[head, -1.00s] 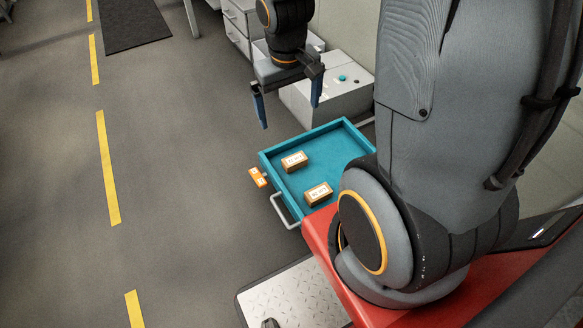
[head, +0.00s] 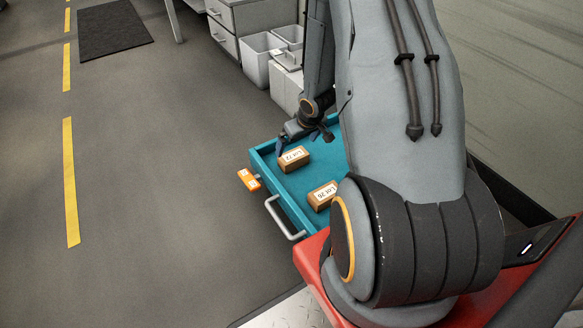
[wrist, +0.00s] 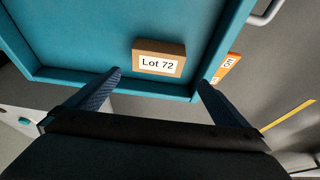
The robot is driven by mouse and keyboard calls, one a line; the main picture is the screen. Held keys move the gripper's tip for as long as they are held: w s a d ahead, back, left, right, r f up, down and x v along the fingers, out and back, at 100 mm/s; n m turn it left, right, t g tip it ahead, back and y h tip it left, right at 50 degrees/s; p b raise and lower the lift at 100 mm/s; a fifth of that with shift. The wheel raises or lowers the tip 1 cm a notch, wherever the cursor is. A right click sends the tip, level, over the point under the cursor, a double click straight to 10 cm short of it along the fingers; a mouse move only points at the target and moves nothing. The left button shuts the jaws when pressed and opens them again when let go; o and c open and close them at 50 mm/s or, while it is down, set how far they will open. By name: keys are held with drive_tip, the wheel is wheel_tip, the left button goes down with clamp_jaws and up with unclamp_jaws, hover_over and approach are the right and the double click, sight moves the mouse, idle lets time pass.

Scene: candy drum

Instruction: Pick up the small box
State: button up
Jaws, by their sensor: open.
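A small brown box (head: 293,165) with a white label, "Lot 72", lies in the teal drawer (head: 257,163), near its left wall. A second brown box (head: 321,203), whose label seems to read "Lot 26", lies nearer my base. My gripper (head: 303,138) is open and empty at the drawer's far end, just beyond the Lot 72 box. In the wrist view, the Lot 72 box (wrist: 160,48) sits ahead of the gap between my blue fingertips (wrist: 159,79), apart from both. The second box is not in that view.
The drawer has a grey handle (head: 284,218) and an orange tag (head: 249,180) at its left side. White bins (head: 262,58) and a grey drawer cabinet (head: 240,25) stand behind. Open floor lies to the left.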

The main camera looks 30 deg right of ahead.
sight(293, 155)
drive_tip(key=x, duration=0.2)
drive_tip(key=shift+d+f+b, duration=0.2)
drive_tip(key=shift+f+b, duration=0.2)
drive_tip(key=shift+b+x, duration=2.3)
drive_tip(key=shift+x, duration=1.55)
drive_tip(key=shift+s+d, duration=0.1)
drive_tip(key=c, duration=1)
drive_tip(key=shift+r, duration=0.1)
